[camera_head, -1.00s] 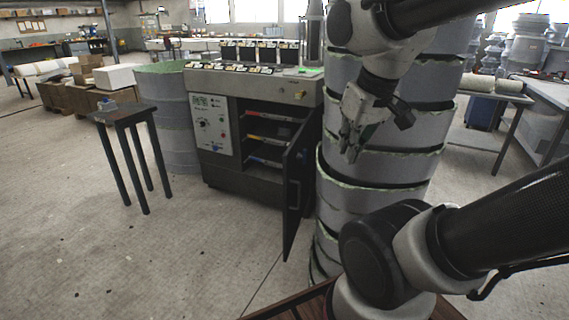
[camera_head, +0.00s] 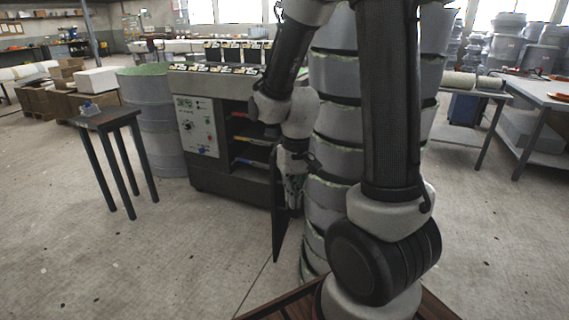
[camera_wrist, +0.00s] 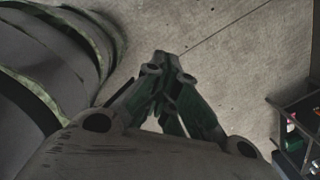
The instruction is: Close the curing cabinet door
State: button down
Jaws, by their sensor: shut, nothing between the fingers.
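The curing cabinet (camera_head: 228,172) stands left of centre in the head view, with a control panel on its front and several shelves showing in its opening. Its dark door (camera_head: 279,225) stands swung open toward me, seen nearly edge-on. My gripper (camera_head: 293,203) is shut and empty, pointing down right beside the door, on its right in the picture. I cannot tell whether it touches the door. In the wrist view my closed fingers (camera_wrist: 168,62) point over bare floor. The cabinet's shelves (camera_wrist: 297,135) show at the right edge there. My arm hides part of the cabinet's right side.
A tall stack of grey ringed drums (camera_head: 335,130) stands close right of the door and gripper; it fills the left of the wrist view. A small dark table (camera_head: 105,119) stands left of the cabinet. The floor before the cabinet is clear.

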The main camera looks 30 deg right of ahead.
jog(key=w+d+f+m+t+h, duration=0.1)
jog(key=w+d+f+m+t, duration=0.15)
jog(key=w+f+m, duration=0.65)
jog(key=w+d+f+m+t+h, duration=0.2)
jog(key=w+f+t, duration=0.25)
jog(key=f, duration=1.05)
jog(key=w+d+r+m+t+h, duration=0.3)
jog(key=w+r+m+t, duration=0.2)
jog(key=r, duration=0.2)
jog(key=w+d+r+m+t+h, duration=0.3)
jog(key=w+r+m+t, duration=0.15)
jog(key=r, duration=0.35)
jog(key=x, duration=0.9)
jog(key=shift+w+d+f+m, duration=0.15)
jog(key=shift+m, duration=0.3)
